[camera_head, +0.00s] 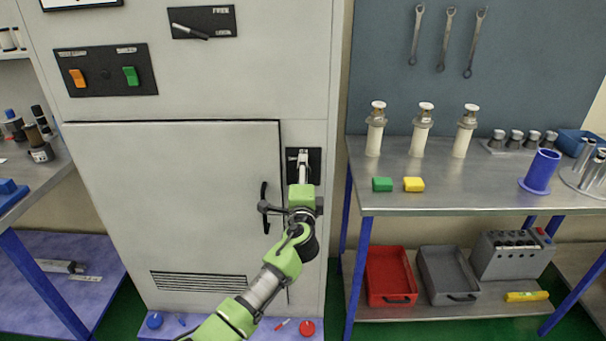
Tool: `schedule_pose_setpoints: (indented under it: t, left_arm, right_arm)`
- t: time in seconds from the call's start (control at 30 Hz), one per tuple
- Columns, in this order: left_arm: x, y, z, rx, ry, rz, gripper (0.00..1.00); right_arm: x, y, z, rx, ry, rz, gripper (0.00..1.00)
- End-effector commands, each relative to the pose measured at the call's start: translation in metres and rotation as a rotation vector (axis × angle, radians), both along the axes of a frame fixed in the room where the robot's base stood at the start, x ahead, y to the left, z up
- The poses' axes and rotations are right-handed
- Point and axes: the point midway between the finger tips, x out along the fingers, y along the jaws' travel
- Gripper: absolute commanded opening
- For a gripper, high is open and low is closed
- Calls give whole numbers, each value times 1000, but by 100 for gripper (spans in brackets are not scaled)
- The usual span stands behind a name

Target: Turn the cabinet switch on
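The tall grey cabinet (170,190) has its door closed. A black panel at its upper left carries an orange switch (77,78) and a green switch (130,76). A second black panel above has a lever (191,31) that slants down to the right. My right gripper is out of view.
A metal workbench (490,190) at the right holds several white-bodied cylinders, a green block (382,184), a yellow block (414,184) and a blue cup (541,170). Red (390,298) and grey (449,297) bins sit below. Another bench (60,172) stands left. The upper cabinet front is unobstructed.

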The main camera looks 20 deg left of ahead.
Motion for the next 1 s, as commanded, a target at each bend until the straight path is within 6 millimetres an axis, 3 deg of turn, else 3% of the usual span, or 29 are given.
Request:
schedule_pose_setpoints:
  t: [0.57,0.6,1.0]
  left_arm:
    - [0,-1,-2,35,12,-1,36]
    - [0,-1,-2,35,12,-1,65]
    - [-3,-1,-1,31,10,-1,65]
  right_arm:
    - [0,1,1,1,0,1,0]
    - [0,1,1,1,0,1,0]
    - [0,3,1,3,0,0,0]
